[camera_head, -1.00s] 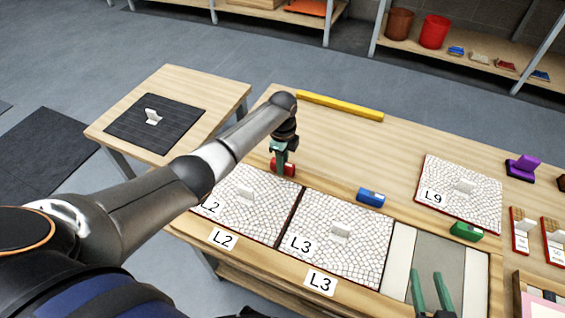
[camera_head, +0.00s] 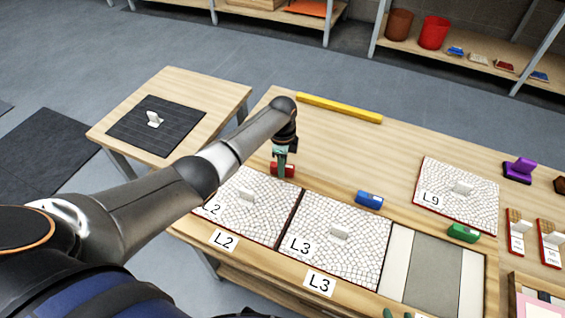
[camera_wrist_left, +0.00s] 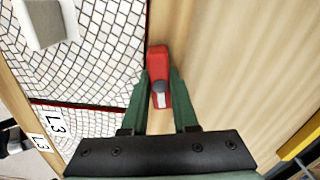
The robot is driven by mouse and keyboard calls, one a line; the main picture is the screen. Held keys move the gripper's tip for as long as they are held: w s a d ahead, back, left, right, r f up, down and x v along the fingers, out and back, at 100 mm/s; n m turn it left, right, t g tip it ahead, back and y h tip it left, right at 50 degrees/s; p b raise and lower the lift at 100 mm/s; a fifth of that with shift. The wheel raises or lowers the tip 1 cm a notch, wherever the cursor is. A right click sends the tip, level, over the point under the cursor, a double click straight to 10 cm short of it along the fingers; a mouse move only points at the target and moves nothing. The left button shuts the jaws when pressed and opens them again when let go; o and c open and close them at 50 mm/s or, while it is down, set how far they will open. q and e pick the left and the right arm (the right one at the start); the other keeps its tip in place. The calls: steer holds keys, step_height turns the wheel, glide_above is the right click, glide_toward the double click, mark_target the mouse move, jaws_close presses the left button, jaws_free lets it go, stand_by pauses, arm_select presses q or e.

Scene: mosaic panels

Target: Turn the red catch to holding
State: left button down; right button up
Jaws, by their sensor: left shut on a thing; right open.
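The red catch (camera_head: 291,170) is a small block at the far edge of panel L2 (camera_head: 232,222). My left gripper (camera_head: 281,168) comes down on it from above and is shut on it. In the left wrist view the red catch (camera_wrist_left: 158,62) lies between the two green fingers (camera_wrist_left: 160,95), beside the panel's red edge. A grey round spot and a white mark show on its near end. My right gripper (camera_head: 405,312) is open and empty at the bottom edge of the head view, mostly cut off.
Panel L3 (camera_head: 358,255) adjoins L2, with a blue catch (camera_head: 369,199) at its far edge. A green catch (camera_head: 463,233) sits by the grey empty bay (camera_head: 432,268). Panel L9 (camera_head: 440,207) lies behind. A yellow bar (camera_head: 340,107) lies along the back edge.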

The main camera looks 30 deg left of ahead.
arm_select(q)
steer(key=shift+r+n, duration=0.15)
steer(key=shift+n, duration=0.35)
arm_select(e)
steer(key=shift+a+r, duration=0.1)
steer(key=shift+r, duration=0.3)
arm_select(q)
steer(key=n+p, duration=0.2)
steer(key=n, duration=0.2)
steer(key=shift+n, duration=0.3)
arm_select(e)
steer(key=shift+w+a+r, duration=0.15)
steer(key=shift+r, duration=0.65)
arm_select(q)
steer(key=n+p, duration=0.1)
steer(key=n, duration=0.4)
arm_select(e)
steer(key=shift+r, duration=0.35)
arm_select(q)
steer(key=shift+n+p, duration=0.5)
steer(key=shift+n, duration=2)
arm_select(e)
steer(key=shift+a+r, duration=0.15)
steer(key=shift+r, duration=0.1)
arm_select(q)
steer(key=c, duration=0.7)
jaws_free()
